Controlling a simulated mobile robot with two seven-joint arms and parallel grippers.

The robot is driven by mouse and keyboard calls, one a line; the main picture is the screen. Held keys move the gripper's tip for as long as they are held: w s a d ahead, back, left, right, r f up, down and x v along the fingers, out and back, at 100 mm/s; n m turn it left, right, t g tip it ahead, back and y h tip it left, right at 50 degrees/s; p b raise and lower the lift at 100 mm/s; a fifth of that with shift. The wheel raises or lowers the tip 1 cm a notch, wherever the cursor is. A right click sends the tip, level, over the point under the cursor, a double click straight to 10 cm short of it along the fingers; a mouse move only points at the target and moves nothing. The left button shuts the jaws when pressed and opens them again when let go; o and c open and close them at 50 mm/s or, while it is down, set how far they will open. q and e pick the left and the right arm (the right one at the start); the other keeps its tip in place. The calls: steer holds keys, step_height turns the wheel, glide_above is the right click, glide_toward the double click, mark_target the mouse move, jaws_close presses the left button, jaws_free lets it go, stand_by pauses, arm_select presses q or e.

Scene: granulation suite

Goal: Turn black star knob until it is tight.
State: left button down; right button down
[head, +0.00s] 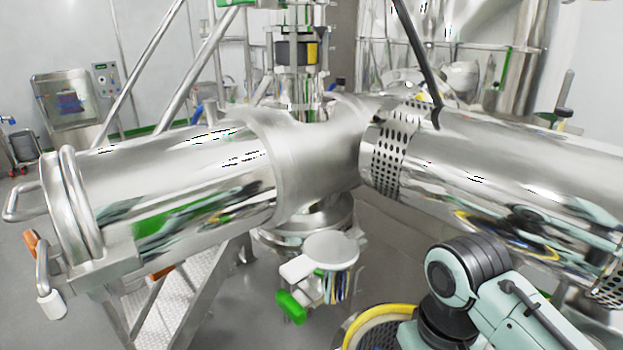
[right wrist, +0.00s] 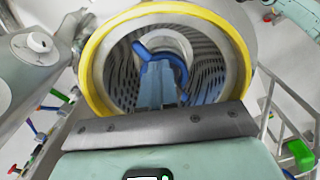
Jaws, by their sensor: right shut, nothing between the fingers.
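I cannot make out a black star knob in either view. My right gripper (right wrist: 158,72) shows in the right wrist view, its narrow grey-blue fingers together and empty. They point toward the open mouth of a steel drum with a yellow ring (right wrist: 92,62). A curved blue part (right wrist: 141,50) shows around and beyond the fingertips; I cannot tell whether they touch it. In the head view my right arm comes in at the lower right, beside the yellow ring (head: 372,318), and its gripper is hidden. My left gripper is in neither view.
A large steel pipe body (head: 180,180) fills the middle of the head view. A perforated band (head: 390,160) and a thin black rod (head: 420,55) are on its right section. A green-handled valve (head: 291,306) hangs below. Metal steps (head: 165,308) stand at lower left.

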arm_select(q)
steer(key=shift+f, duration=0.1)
arm_select(e)
steer(key=shift+s, duration=0.1)
stand_by(0.3)
